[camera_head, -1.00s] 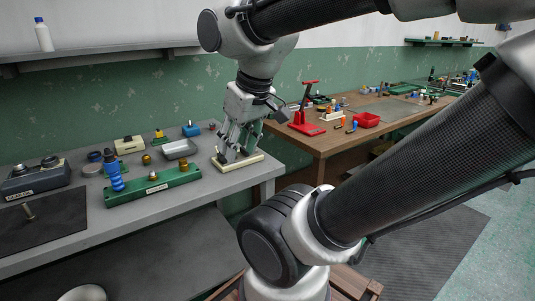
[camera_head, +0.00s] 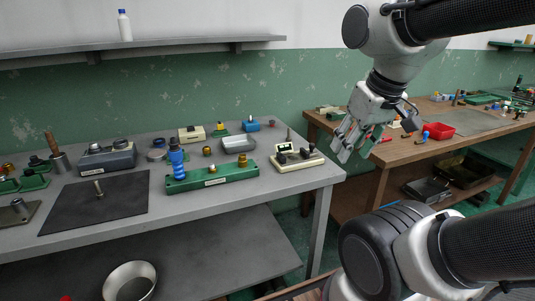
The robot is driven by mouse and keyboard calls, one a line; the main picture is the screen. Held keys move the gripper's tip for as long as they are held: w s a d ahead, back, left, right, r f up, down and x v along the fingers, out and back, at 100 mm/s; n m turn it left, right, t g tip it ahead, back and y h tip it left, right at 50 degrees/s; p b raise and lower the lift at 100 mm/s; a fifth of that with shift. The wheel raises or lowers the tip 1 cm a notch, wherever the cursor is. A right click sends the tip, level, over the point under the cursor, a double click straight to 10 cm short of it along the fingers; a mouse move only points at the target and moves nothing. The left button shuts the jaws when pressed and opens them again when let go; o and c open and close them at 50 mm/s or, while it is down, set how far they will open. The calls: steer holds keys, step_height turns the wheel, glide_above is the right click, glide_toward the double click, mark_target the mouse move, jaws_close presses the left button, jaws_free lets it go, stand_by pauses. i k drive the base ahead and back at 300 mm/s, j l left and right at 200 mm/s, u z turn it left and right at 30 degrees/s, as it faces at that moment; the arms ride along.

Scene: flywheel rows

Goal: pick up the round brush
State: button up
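I cannot tell for sure which thing is the round brush. A brown wooden handle (camera_head: 51,142) stands upright in a grey metal cup (camera_head: 60,162) at the left of the grey bench; any bristles are hidden. A blue ribbed upright piece (camera_head: 176,157) stands at the left end of a green labelled block (camera_head: 212,175). My gripper (camera_head: 356,147) hangs in the air at the right, near the gap between the grey bench and the wooden bench. Its fingers look apart, and I see nothing between them.
A wooden bench (camera_head: 400,152) with a red bin (camera_head: 438,131) stands at right. A shelf (camera_head: 150,48) runs above.

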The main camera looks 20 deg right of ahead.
mark_target(54, 146)
steer(key=i+j, duration=0.1)
steer(key=j, duration=0.3)
steer(key=i+j, duration=0.15)
steer(key=j, duration=0.25)
steer(key=i+j, duration=0.15)
steer(key=j, duration=0.25)
steer(key=i+j, duration=0.1)
steer(key=j, duration=0.35)
steer(key=i+j, duration=0.1)
steer(key=j, duration=0.3)
steer(key=i+j, duration=0.15)
steer(key=j, duration=0.25)
steer(key=i+j, duration=0.1)
steer(key=j, duration=0.3)
steer(key=i+j, duration=0.15)
steer(key=j, duration=0.25)
